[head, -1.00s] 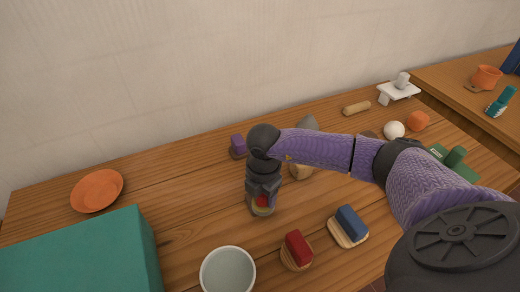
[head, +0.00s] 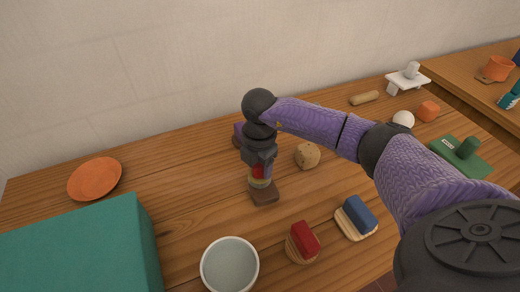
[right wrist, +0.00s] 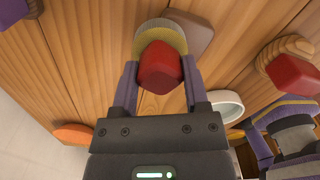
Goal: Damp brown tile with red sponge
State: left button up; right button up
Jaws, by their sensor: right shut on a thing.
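The red sponge has a red grip (head: 258,172) above a round yellowish and grey pad. My right gripper (head: 260,165) is shut on it and points down. In the right wrist view the red grip (right wrist: 160,68) sits between the fingers, with the pad (right wrist: 160,32) behind it. The brown tile (head: 264,194) lies on the table just below and in front of the pad; it also shows partly beside the pad in the right wrist view (right wrist: 192,32). I cannot tell if pad and tile touch. A purple and grey part at the lower right there may be my left gripper (right wrist: 285,130).
Nearby stand a pale bowl (head: 229,265), a red block on a round wooden base (head: 304,240), a blue block on a wooden base (head: 358,215) and a cork-like ball (head: 307,155). A teal box (head: 80,250) and orange plate (head: 95,178) are at left. Table between plate and tile is clear.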

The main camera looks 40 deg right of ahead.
notch_tip(320, 180, up, 6)
jog(key=p, duration=0.5)
jog(key=shift+r, duration=0.15)
jog(key=shift+f, duration=0.2)
pick_arm(q)
jog(key=shift+t, duration=0.3)
jog(key=r, duration=0.1)
jog(key=w+r, duration=0.1)
jog(key=r, duration=0.2)
jog(key=shift+w+r, duration=0.4)
